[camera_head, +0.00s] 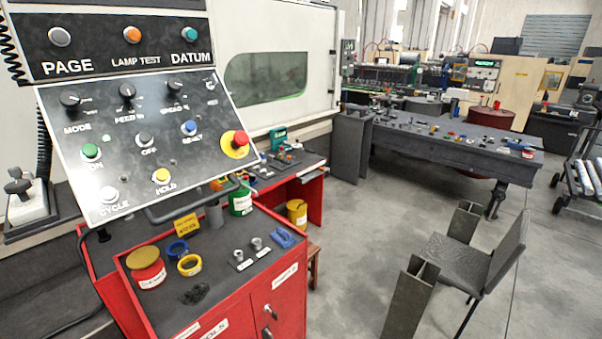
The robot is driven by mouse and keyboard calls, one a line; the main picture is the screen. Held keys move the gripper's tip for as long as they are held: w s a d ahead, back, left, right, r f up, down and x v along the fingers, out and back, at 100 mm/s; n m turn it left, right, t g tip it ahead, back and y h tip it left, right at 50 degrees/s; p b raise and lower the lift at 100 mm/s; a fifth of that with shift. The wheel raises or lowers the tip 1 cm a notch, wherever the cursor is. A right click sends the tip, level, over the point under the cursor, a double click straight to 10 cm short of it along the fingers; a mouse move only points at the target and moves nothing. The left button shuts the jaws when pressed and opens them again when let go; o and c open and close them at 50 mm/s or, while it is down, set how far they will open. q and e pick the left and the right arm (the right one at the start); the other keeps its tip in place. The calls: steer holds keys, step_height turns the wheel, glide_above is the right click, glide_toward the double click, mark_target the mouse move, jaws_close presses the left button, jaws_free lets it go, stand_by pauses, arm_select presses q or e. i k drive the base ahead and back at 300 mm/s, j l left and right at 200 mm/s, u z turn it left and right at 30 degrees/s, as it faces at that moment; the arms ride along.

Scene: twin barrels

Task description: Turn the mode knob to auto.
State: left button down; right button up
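The mode knob (70,100) is a small black rotary knob at the upper left of the sloped control panel (150,145), above the label MODE. Its pointer direction and position markings are too small to read. Two similar black knobs, the feed knob (127,91) and the speed knob (175,86), sit to its right in the same row. Nothing covers the mode knob. Neither of my grippers shows in the head view.
The panel also carries a green ON button (91,152), a red emergency button (240,139) and several others. A red tool cabinet (290,299) with jars and small parts stands below. A metal chair (470,262) and a workbench (450,155) are right; floor between is clear.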

mark_target(70, 100)
steer(key=u, duration=1.35)
steer(key=i+j, duration=0.2)
steer(key=j, duration=0.2)
steer(key=i+j, duration=0.15)
steer(key=j, duration=0.25)
steer(key=i+j+u, duration=0.1)
steer(key=j, duration=0.25)
steer(key=i+j, duration=0.25)
steer(key=j, duration=0.15)
